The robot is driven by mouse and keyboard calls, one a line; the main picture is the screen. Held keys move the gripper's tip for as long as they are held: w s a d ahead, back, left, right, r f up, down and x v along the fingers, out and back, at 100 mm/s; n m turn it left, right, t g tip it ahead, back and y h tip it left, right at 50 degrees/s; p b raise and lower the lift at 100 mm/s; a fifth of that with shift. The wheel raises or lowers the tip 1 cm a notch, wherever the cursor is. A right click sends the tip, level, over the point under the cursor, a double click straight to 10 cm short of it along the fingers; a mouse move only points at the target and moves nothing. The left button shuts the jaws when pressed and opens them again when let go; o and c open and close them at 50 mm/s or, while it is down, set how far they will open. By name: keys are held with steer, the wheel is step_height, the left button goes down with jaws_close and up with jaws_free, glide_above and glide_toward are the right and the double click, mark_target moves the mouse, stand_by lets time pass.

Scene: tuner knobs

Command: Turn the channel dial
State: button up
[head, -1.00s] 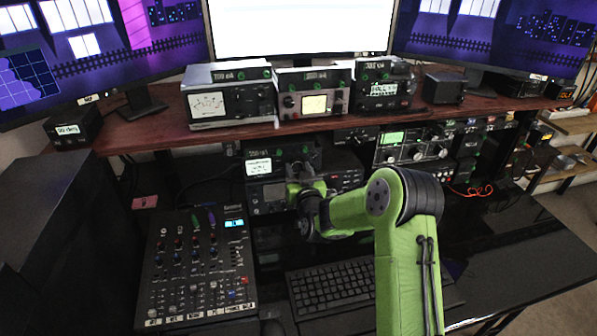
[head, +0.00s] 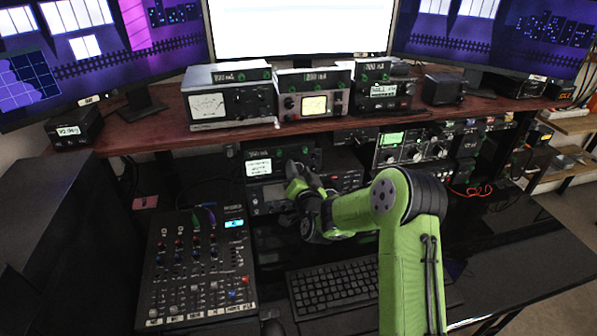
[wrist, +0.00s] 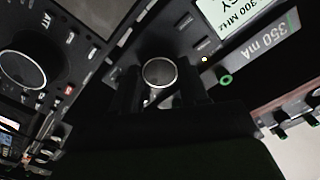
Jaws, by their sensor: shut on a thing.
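A round black dial with a bright metal rim (wrist: 158,72) sits on the front of a dark radio unit, between my two fingers in the wrist view. I cannot read a label that names it as the channel dial. My gripper (wrist: 158,88) is shut on this dial, one finger on each side of it. In the head view my gripper (head: 295,170) is at the front of the radio (head: 258,167) with a lit white display, under the wooden shelf. The gripper hides the dial in that view.
A larger knob (wrist: 24,68) is at the left of the wrist view. A display (wrist: 228,15) and a "350 mA" label (wrist: 262,52) are at upper right. The mixer (head: 200,265) and keyboard (head: 335,287) lie below my arm. The wooden shelf (head: 150,138) overhangs.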

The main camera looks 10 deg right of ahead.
stand_by(0.3)
steer(key=o, duration=1.1)
steer(key=shift+c, duration=0.2)
steer(key=shift+s, duration=0.1)
steer(key=s+b, duration=0.4)
steer(key=s, duration=1.1)
steer(key=shift+s+b, duration=0.3)
steer(key=shift+s, duration=0.05)
